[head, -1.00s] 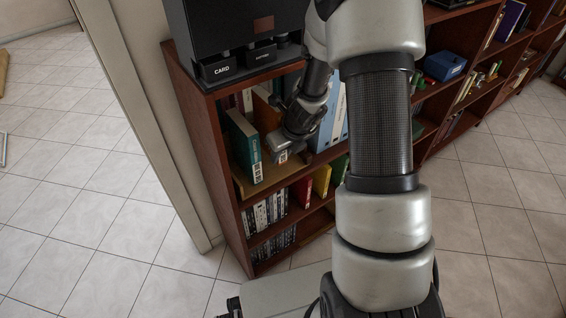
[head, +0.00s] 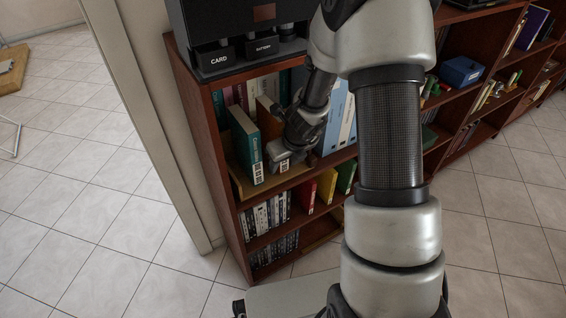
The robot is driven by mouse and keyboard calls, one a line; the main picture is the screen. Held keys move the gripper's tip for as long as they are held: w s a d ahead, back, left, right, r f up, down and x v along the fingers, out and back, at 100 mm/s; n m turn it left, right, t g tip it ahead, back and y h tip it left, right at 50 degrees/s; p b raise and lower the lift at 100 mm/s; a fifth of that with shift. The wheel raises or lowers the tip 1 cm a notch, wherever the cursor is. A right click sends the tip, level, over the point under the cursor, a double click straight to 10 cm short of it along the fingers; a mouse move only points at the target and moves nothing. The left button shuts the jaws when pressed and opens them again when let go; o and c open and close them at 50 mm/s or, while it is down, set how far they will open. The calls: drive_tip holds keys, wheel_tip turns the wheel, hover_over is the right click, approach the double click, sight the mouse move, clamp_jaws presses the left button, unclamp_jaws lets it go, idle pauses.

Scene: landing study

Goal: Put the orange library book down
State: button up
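The orange library book (head: 267,112) stands upright in the upper compartment of the brown bookcase, to the right of a teal book (head: 246,145). Only its upper part shows clearly. My gripper (head: 281,157) is at the front of this compartment, in front of the orange book's spine and covering most of it. A white label shows just below the fingers. The fingers are small and seen from behind, so I cannot tell whether they grip the book or stand apart from it.
A light wooden board (head: 239,184) lies under the books. Pale blue binders (head: 340,125) stand just right of my gripper. A black machine (head: 240,35) sits on top of the bookcase (head: 228,215). A lower shelf holds red, yellow and green books (head: 326,186).

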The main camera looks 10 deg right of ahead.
sight(273, 136)
drive_tip(key=p+v, duration=0.6)
drive_tip(key=v, duration=0.6)
